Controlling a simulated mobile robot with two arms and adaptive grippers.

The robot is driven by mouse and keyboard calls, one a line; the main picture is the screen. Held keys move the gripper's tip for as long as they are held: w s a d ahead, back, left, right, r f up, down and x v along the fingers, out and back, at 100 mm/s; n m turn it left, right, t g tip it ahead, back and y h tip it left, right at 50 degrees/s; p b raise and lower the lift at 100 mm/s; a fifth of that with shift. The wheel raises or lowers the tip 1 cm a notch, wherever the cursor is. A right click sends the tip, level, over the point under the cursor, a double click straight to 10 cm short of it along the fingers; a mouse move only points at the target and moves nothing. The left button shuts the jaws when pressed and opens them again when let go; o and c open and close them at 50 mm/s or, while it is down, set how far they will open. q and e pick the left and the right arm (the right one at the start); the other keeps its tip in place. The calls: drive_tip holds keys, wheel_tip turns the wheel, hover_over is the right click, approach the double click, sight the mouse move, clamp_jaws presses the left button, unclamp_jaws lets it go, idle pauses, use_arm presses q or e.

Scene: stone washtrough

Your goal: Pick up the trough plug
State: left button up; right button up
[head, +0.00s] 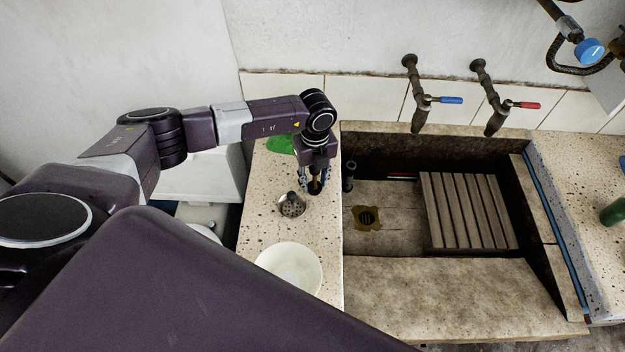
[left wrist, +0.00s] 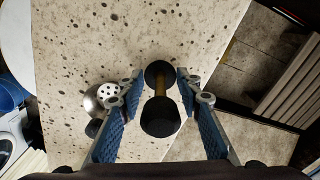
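What looks like the trough plug (left wrist: 160,116), black at both ends with a brass-coloured stem, is on the speckled stone counter (left wrist: 90,35). In the head view the plug (head: 314,187) is small and partly covered by my left gripper (head: 313,183). In the left wrist view the left gripper (left wrist: 160,88) is open and points down, with a blue-padded finger on each side of the plug. A narrow gap shows on both sides of the stem. My right gripper is not in view.
A metal strainer (head: 292,204) stands close beside the left gripper, with a white plate (head: 289,266) in front and a green thing (head: 280,145) behind. Right of the counter lies the sunken trough with a drain (head: 367,217) and slatted rack (head: 468,211). Taps (head: 418,95) overhang it.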

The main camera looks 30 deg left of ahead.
use_arm(q)
clamp_jaws()
drive_tip(key=shift+r, duration=0.2)
idle(0.3)
